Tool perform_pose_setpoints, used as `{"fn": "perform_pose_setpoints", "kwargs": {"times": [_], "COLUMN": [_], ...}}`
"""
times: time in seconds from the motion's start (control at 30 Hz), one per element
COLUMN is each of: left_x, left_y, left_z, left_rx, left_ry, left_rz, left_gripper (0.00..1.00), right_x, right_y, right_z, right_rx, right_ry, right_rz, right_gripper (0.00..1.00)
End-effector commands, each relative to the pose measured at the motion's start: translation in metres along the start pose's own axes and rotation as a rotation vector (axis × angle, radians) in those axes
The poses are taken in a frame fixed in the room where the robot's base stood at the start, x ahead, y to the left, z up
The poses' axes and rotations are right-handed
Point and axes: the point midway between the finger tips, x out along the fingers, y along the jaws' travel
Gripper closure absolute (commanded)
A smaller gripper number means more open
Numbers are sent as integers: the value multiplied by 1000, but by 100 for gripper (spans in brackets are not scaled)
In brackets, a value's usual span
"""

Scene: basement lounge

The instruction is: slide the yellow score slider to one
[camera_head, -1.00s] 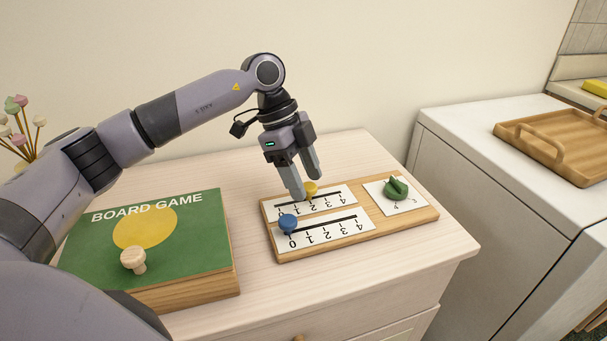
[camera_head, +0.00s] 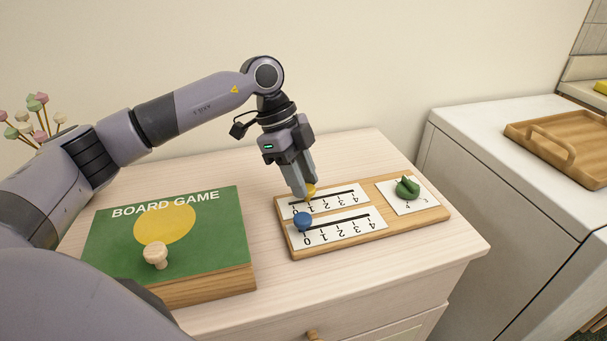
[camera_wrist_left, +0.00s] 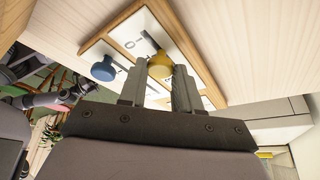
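The yellow score slider (camera_head: 310,190) sits on the far track of the wooden score board (camera_head: 409,223), beside about the 1 mark, as far as the partly hidden scale shows. My left gripper (camera_head: 304,193) points down at it with its fingers on either side of the knob. In the left wrist view the yellow knob (camera_wrist_left: 160,64) fills the gap between the fingertips, so the gripper looks shut on it. The blue slider (camera_head: 303,221) stands on the near track at the 0 end. My right gripper is not in view.
A green dial (camera_head: 407,188) is on the board's right part. A green board game box (camera_head: 110,245) with a light peg (camera_head: 156,255) lies to the left. A white cabinet with a wooden tray (camera_head: 580,150) stands at right. The dresser top around the board is mostly clear.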

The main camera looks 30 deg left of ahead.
Motion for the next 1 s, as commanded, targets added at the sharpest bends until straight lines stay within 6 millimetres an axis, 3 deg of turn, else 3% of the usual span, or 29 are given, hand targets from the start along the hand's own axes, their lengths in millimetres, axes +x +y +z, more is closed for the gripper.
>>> {"fn": "perform_pose_setpoints", "kwargs": {"times": [0.03, 0.07, 0.1, 0.43, 0.8, 1.0], "left_x": [-1, -1, -1, -5, -61, -72], "left_y": [0, 0, 0, -1, -1, 0], "left_z": [0, 0, 0, 0, 0, 0], "left_rx": [0, 0, 0, 0, 0, 0], "left_ry": [1, 1, 1, 1, 0, 1], "left_rz": [-1, -1, -1, -2, -3, -1], "left_gripper": [54, 45, 42, 42, 42, 42], "right_x": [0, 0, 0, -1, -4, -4], "right_y": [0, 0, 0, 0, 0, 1], "right_z": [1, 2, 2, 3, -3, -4], "right_rx": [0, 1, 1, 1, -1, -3], "right_ry": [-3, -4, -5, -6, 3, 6], "right_rz": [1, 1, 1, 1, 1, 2], "right_gripper": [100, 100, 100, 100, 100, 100]}}
